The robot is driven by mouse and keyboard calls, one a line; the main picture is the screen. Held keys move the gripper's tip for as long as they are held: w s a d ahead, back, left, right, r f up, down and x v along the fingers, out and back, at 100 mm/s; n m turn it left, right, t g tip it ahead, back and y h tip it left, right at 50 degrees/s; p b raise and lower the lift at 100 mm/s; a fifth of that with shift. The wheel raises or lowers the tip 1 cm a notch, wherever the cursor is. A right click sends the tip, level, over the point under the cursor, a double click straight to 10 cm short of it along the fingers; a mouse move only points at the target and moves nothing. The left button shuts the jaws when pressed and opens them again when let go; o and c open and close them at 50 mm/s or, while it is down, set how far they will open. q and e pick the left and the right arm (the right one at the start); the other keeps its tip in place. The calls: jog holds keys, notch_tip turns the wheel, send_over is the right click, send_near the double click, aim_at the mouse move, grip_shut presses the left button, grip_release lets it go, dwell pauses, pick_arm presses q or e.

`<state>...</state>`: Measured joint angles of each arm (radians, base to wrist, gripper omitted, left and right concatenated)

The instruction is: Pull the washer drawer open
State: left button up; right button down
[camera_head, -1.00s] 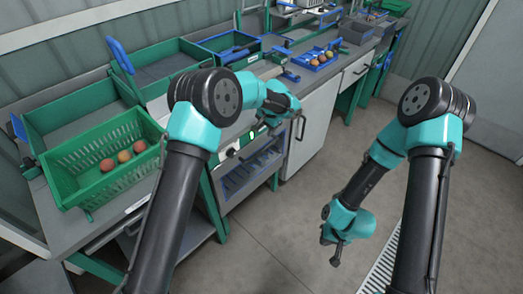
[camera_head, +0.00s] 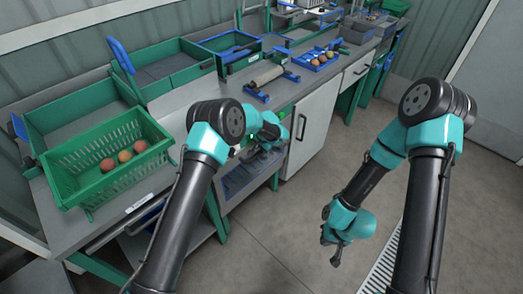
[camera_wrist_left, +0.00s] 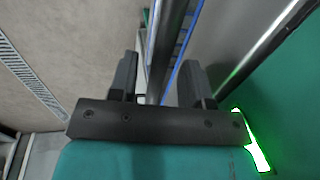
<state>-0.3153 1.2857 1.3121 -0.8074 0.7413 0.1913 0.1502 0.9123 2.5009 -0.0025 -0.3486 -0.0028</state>
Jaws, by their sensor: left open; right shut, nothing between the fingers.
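The washer (camera_head: 238,182) is under the counter, with a grey-framed front and blue racks showing inside. My left gripper (camera_head: 279,139) is in front of its upper part and hides much of that area in the head view. In the left wrist view my left gripper (camera_wrist_left: 158,78) is open, with a dark metal bar (camera_wrist_left: 166,45) and a blue strip running between and beyond its fingers. I cannot tell whether the fingers touch the bar or whether it is the drawer's handle. My right gripper (camera_head: 335,259) is shut and empty, hanging over the floor.
A white cabinet door (camera_head: 313,125) with a handle (camera_head: 301,128) is right of the washer. A green crate (camera_head: 75,180) with several tomatoes stands on the counter's left. A roller stand (camera_head: 266,78) is behind my left arm. The floor in front is clear.

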pick_arm(q)
jog(key=shift+f, duration=0.25)
grip_shut()
dwell(0.3)
